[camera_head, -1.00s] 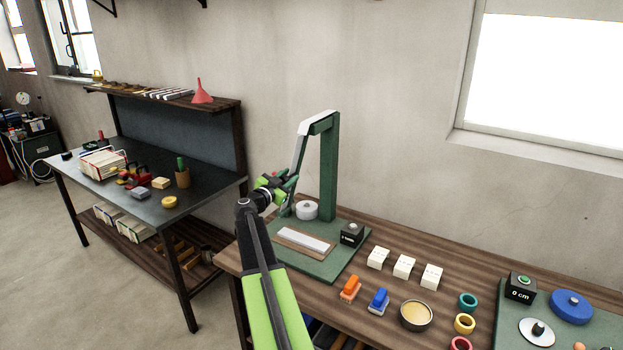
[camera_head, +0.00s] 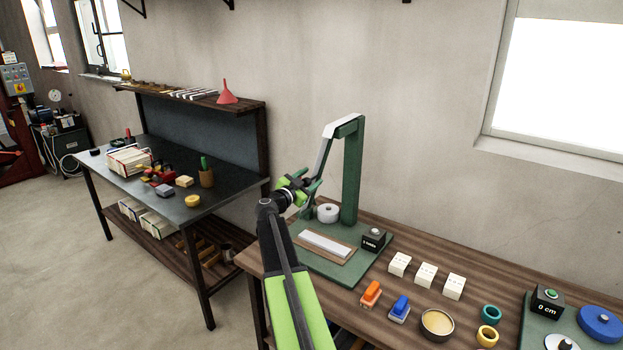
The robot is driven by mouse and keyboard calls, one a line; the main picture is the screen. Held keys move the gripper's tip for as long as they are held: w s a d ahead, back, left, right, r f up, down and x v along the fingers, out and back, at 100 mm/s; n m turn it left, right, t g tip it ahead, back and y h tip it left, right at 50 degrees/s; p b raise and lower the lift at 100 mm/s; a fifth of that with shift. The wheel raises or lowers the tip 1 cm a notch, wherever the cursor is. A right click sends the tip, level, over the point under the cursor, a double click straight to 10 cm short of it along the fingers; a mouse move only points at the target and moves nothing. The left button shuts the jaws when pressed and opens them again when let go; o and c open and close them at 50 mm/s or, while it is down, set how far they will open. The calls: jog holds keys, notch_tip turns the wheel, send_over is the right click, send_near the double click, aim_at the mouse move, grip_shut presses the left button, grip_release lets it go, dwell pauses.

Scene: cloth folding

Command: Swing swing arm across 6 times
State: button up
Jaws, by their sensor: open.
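The swing arm (camera_head: 322,163) hangs from the top of a green upright post (camera_head: 352,175) on a green base plate (camera_head: 326,280). It slants down to the left, behind and beside my gripper. My gripper (camera_head: 312,185) is open, at the lower part of the swing arm; I cannot tell whether it touches it. A white round piece (camera_head: 327,213) sits at the arm's foot. A white strip on a brown pad (camera_head: 326,244) lies on the base plate. A black counter box (camera_head: 374,238) stands on the plate's right side; its text is too small to read.
On the wooden bench (camera_head: 440,240) stand several white blocks (camera_head: 426,274), an orange stamp (camera_head: 371,294), a blue stamp (camera_head: 400,308), a round tin (camera_head: 437,323) and coloured rings (camera_head: 491,313). Another green plate (camera_head: 533,318) is at the right. A second workbench (camera_head: 228,190) stands to the left.

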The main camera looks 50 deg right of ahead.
jog(key=s+a, duration=0.3)
jog(key=a, duration=1.4)
jog(key=shift+f, duration=0.25)
jog(key=shift+a, duration=0.1)
